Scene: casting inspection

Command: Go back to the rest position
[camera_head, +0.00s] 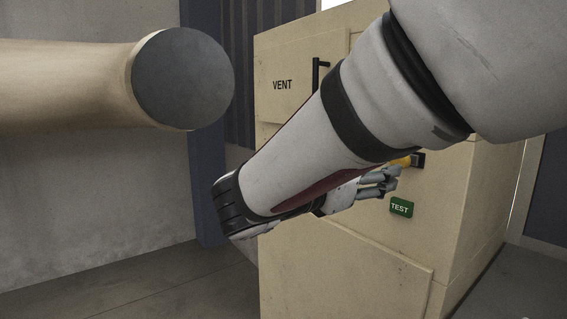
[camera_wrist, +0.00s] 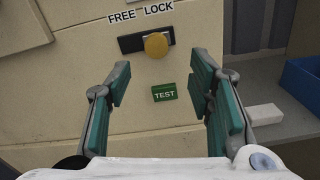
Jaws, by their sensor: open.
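My gripper (camera_head: 378,183) is at the front of a beige cabinet (camera_head: 350,255). In the wrist view my gripper (camera_wrist: 163,88) is open and empty, with its two teal-padded fingers spread. Between and beyond the fingertips is a round yellow knob (camera_wrist: 156,45) on a black slot plate (camera_wrist: 130,43), below the words FREE and LOCK. The knob sits toward the right, LOCK end of the slot. A green TEST label or button (camera_wrist: 164,92) lies below it, between the fingers. In the head view the knob (camera_head: 402,161) is partly hidden by my gripper.
A VENT panel with a black handle (camera_head: 316,76) is at the cabinet's upper left. A large beige cylinder with a grey end (camera_head: 183,78) juts in from the left. In the wrist view, a blue bin (camera_wrist: 301,82) and a white block (camera_wrist: 264,117) lie on the right.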

